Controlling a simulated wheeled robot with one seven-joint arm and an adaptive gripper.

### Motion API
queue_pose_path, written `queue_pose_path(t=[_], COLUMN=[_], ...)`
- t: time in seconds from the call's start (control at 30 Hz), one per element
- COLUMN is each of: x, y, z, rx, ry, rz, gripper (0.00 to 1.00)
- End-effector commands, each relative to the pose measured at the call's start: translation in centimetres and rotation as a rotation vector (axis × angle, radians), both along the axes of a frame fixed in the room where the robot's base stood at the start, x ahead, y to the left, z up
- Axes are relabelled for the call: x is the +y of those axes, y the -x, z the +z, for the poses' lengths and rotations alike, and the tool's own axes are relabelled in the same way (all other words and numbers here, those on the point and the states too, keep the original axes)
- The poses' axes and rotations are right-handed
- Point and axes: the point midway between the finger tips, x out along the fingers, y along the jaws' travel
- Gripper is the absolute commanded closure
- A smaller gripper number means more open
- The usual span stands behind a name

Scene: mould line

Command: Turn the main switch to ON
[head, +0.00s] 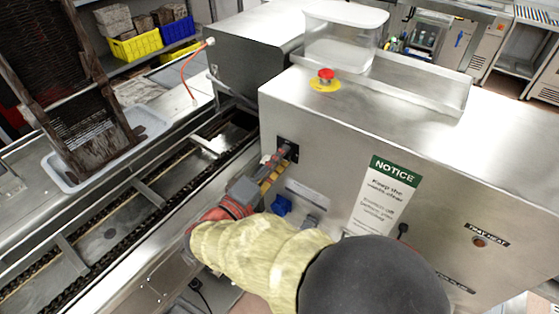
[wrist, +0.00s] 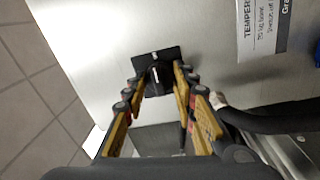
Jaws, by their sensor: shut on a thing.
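The main switch shows in the head view as a black plate (head: 293,146) on the left part of the steel cabinet's front face, partly hidden by my gripper (head: 281,157). In the wrist view the switch (wrist: 155,56) is a black square plate with a dark knob. My gripper (wrist: 158,82) comes at it straight on, with one yellow-padded finger on each side of the knob. The fingers are shut on the knob. The knob's ON and OFF marks are too small to read.
The steel cabinet (head: 330,130) carries a red emergency button (head: 325,76) and a clear plastic bin (head: 342,35) on top. A NOTICE sign (head: 387,195) is on its front. A chain conveyor (head: 150,190) runs along the left. A blue socket (head: 281,205) sits below the switch.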

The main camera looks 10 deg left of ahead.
Motion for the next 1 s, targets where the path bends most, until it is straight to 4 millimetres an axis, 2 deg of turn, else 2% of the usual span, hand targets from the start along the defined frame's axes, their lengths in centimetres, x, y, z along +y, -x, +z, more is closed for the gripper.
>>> queue_pose_path(t=[0.23,0.27,0.57,0.87,1.0], x=[-0.06,-0.06,-0.04,0.02,0.48], y=[0.02,0.02,0.01,0.07,0.97], z=[-0.21,-0.21,-0.11,-0.06,-0.13], rx=[0.003,0.003,0.002,0.001,0.001], ry=[0.001,0.001,0.001,0.001,0.001], rz=[-0.001,-0.001,-0.001,0.0,0.002], gripper=[0.98,0.72,0.55,0.54,0.54])
